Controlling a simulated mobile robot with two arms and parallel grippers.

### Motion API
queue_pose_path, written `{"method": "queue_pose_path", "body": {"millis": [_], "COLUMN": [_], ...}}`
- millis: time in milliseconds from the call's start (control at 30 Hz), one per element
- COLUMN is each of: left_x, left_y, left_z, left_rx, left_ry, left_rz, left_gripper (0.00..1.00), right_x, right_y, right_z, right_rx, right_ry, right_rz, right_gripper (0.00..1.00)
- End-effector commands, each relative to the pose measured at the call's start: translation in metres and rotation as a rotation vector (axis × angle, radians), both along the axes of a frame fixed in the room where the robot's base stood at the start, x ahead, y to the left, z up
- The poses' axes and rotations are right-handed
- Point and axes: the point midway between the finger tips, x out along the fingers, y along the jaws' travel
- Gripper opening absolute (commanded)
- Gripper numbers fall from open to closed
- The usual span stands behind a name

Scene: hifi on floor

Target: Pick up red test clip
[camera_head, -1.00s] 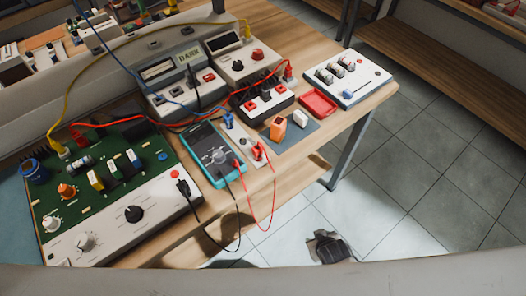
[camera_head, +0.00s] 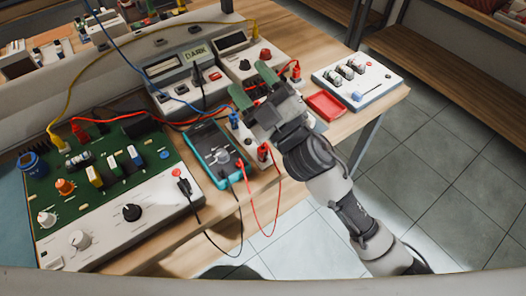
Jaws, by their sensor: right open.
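A red test clip (camera_head: 263,152) stands on the narrow white strip (camera_head: 250,140) beside the teal multimeter (camera_head: 214,152), with a red lead hanging from it. A blue clip (camera_head: 234,119) stands farther back on the same strip. Other red plugs show at the green circuit board (camera_head: 78,130) and by the rear unit (camera_head: 296,71). My right gripper (camera_head: 254,86) is open, with green-tipped fingers pointing toward the rear instruments. It appears beyond the red clip, above the bench, and holds nothing visible. Its wrist hides the black block and the orange piece. My left gripper is out of view.
The green board (camera_head: 110,190) fills the left of the bench. Two grey units (camera_head: 185,75) stand behind. Tiled floor lies beyond.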

Motion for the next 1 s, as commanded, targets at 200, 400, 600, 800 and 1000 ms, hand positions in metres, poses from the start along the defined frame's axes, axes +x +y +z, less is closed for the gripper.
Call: {"method": "queue_pose_path", "body": {"millis": [200,400,600,800,1000], "left_x": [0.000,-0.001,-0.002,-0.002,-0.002], "left_y": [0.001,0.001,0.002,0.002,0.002], "left_z": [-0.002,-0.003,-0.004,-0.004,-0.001], "left_rx": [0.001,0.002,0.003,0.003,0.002], "left_ry": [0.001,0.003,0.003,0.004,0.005], "left_rz": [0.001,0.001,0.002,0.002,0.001], "left_gripper": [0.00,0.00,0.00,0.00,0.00], "right_x": [-0.069,-0.088,-0.039,0.000,0.008], "right_y": [0.094,0.104,0.042,-0.012,-0.025], "right_z": [0.015,-0.056,-0.104,-0.101,-0.117], "right_rx": [-0.427,-1.061,-1.768,-2.186,-2.274], "right_ry": [-0.562,-0.850,-0.826,-0.669,-0.617], "right_rz": [0.508,0.930,1.160,1.201,1.207], "right_gripper": [0.55,0.55,0.55,0.55,0.55]}}
